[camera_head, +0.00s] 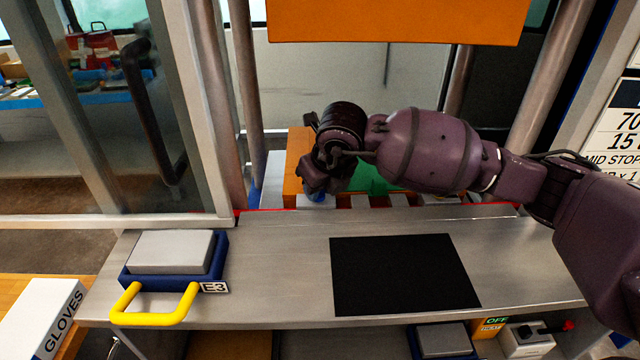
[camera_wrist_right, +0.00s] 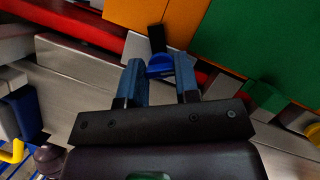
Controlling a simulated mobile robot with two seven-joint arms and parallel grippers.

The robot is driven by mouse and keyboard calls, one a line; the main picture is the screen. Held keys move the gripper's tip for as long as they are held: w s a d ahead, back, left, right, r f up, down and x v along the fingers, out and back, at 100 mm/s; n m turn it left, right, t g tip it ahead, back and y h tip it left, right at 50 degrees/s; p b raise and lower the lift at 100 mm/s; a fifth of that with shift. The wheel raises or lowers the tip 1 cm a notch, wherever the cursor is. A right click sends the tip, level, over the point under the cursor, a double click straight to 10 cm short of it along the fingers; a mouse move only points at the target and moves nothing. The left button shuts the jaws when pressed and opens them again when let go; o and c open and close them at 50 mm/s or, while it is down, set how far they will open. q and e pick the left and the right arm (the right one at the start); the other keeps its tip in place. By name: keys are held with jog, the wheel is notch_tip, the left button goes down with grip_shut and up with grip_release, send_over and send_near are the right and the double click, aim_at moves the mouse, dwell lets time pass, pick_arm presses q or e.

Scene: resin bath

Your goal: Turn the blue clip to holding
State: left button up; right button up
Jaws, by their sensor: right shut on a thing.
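The blue clip (camera_wrist_right: 160,69) shows between the fingertips of my right gripper (camera_wrist_right: 159,62) in the right wrist view, with a dark piece (camera_wrist_right: 157,38) just beyond it. My right gripper is shut on the clip, at the orange part of the machine. In the head view my right gripper (camera_head: 314,187) reaches in from the right to the front of the orange block (camera_head: 294,160). Only a small bit of blue shows there, and my wrist hides most of the clip. My left gripper is not in view.
A green panel (camera_head: 372,180) lies behind my right forearm. An orange beam (camera_head: 395,20) hangs above. On the steel bench are a black mat (camera_head: 403,275) and a blue tray with a yellow handle (camera_head: 155,305). A gloves box (camera_head: 42,318) stands at lower left.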

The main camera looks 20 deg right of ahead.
jog(key=m+h, duration=0.2)
jog(key=m, duration=0.4)
jog(key=shift+a, duration=0.15)
jog(key=shift+h, duration=0.3)
jog(key=o, duration=0.9)
jog(key=v, duration=1)
jog(key=shift+s+r+p, duration=0.15)
jog(key=shift+r+p, duration=0.15)
jog(key=shift+r, duration=0.1)
